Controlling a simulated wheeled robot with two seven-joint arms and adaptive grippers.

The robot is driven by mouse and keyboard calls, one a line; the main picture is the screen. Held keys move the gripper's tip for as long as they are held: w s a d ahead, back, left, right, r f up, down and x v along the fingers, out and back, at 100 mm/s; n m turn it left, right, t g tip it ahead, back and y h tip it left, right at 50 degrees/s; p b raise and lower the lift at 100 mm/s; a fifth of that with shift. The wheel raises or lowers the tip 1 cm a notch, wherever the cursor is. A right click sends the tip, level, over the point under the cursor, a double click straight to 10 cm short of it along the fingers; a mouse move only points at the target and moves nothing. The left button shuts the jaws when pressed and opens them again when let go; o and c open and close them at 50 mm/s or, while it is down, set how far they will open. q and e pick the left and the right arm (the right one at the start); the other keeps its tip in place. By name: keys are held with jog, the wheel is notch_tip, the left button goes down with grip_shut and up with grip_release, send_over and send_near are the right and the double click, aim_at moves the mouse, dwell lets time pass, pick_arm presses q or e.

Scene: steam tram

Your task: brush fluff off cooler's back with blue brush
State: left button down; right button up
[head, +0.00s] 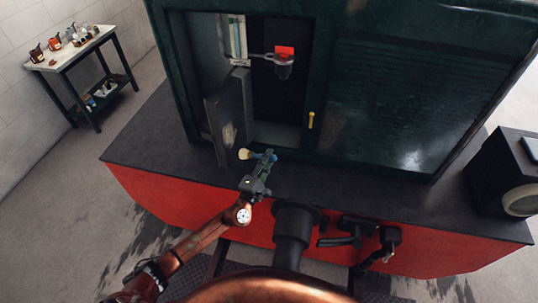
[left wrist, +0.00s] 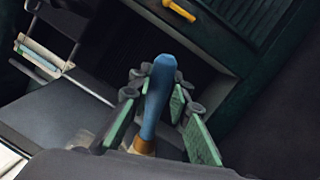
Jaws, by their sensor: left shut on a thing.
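My left gripper (head: 265,164) is shut on the blue brush (left wrist: 157,95), with the green finger pads on either side of its blue handle. In the head view, the brush's pale bristle end (head: 244,154) points left, towards the lower part of an upright grey slab. This slab (head: 222,95), which looks like the cooler, stands in the opening of the green cabin. A pale fluffy patch (head: 229,135) shows low on its face. I cannot tell whether the bristles touch the slab.
The green cabin (head: 320,75) has a yellow handle (head: 311,120) right of the opening. A bracket with a red piece (head: 284,52) hangs inside. The dark deck (head: 150,140) has a red side. A side table (head: 72,55) with several jugs stands far left.

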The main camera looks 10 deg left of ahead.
aim_at(261, 156)
pick_arm(q)
jog(key=a+b, duration=0.1)
jog(key=w+a, duration=0.1)
jog(key=a, duration=0.1)
jog(key=shift+a+f+b, duration=0.15)
jog(key=shift+b, duration=0.2)
jog(key=shift+w+a+b, duration=0.15)
jog(key=shift+a+b, duration=0.15)
jog(key=shift+a, duration=0.3)
jog(key=shift+w+a+b, duration=0.15)
jog(key=shift+a+b, duration=0.15)
jog(key=shift+a, duration=0.3)
jog(key=shift+w+a+b, duration=0.15)
jog(key=shift+a+b, duration=0.2)
jog(key=shift+a, duration=0.2)
